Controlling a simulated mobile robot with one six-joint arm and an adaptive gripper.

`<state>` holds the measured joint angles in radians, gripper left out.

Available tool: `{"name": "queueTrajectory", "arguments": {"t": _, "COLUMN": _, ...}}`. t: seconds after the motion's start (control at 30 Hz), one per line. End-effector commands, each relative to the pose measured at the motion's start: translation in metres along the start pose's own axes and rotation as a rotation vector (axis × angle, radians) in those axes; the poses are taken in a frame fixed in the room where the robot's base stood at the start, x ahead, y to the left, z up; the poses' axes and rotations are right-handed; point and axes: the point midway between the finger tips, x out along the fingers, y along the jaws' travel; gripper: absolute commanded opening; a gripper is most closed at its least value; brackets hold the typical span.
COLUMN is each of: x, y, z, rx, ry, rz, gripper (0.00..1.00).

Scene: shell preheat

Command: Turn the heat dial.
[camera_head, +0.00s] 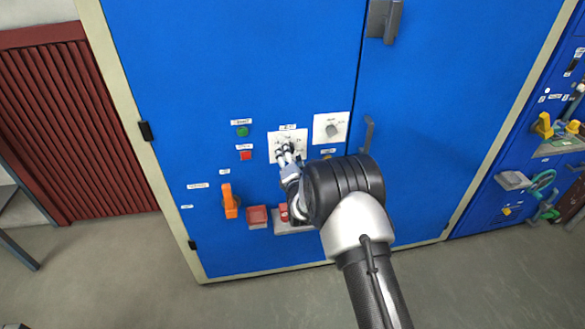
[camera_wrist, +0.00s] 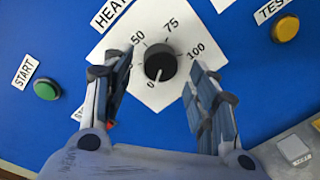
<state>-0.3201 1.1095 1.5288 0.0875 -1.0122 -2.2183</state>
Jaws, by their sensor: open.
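The heat dial (camera_wrist: 160,62) is a round dark knob on a white scale plate (camera_wrist: 150,98) with the marks 50, 75 and 100. A pale pointer line shows on the knob's lower side. My gripper (camera_wrist: 162,58) is open, with one finger on each side of the knob in the wrist view. I cannot tell whether the fingers touch it. In the head view my gripper (camera_head: 286,149) is in front of the plate (camera_head: 299,135) and hides most of the knob.
A green start button (camera_wrist: 47,90) and a yellow test button (camera_wrist: 286,27) flank the dial. A second dial (camera_head: 332,129) sits just right of it. A red button (camera_head: 245,155), an orange handle (camera_head: 229,201) and a door handle (camera_head: 367,134) also stick out from the blue cabinet (camera_head: 240,60).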

Motion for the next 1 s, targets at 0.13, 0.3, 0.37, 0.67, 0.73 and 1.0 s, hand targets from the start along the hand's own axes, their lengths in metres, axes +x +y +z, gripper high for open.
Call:
{"name": "queueTrajectory", "arguments": {"t": 0.13, "x": -0.029, "y": 0.001, "z": 0.000, "rx": -0.001, "ry": 0.002, "rz": -0.001, "gripper": 0.53}}
{"name": "queueTrajectory", "arguments": {"t": 0.3, "x": -0.064, "y": 0.001, "z": 0.000, "rx": 0.000, "ry": 0.002, "rz": -0.001, "gripper": 0.53}}
{"name": "queueTrajectory", "arguments": {"t": 0.37, "x": -0.074, "y": 0.001, "z": 0.000, "rx": 0.000, "ry": 0.001, "rz": -0.001, "gripper": 0.53}}
{"name": "queueTrajectory", "arguments": {"t": 0.67, "x": -0.102, "y": 0.001, "z": 0.001, "rx": 0.000, "ry": -0.001, "rz": 0.001, "gripper": 0.53}}
{"name": "queueTrajectory", "arguments": {"t": 0.73, "x": -0.103, "y": 0.001, "z": 0.001, "rx": 0.000, "ry": -0.001, "rz": 0.002, "gripper": 0.53}}
{"name": "queueTrajectory", "arguments": {"t": 1.0, "x": -0.103, "y": 0.001, "z": 0.000, "rx": 0.000, "ry": -0.001, "rz": 0.001, "gripper": 0.53}}
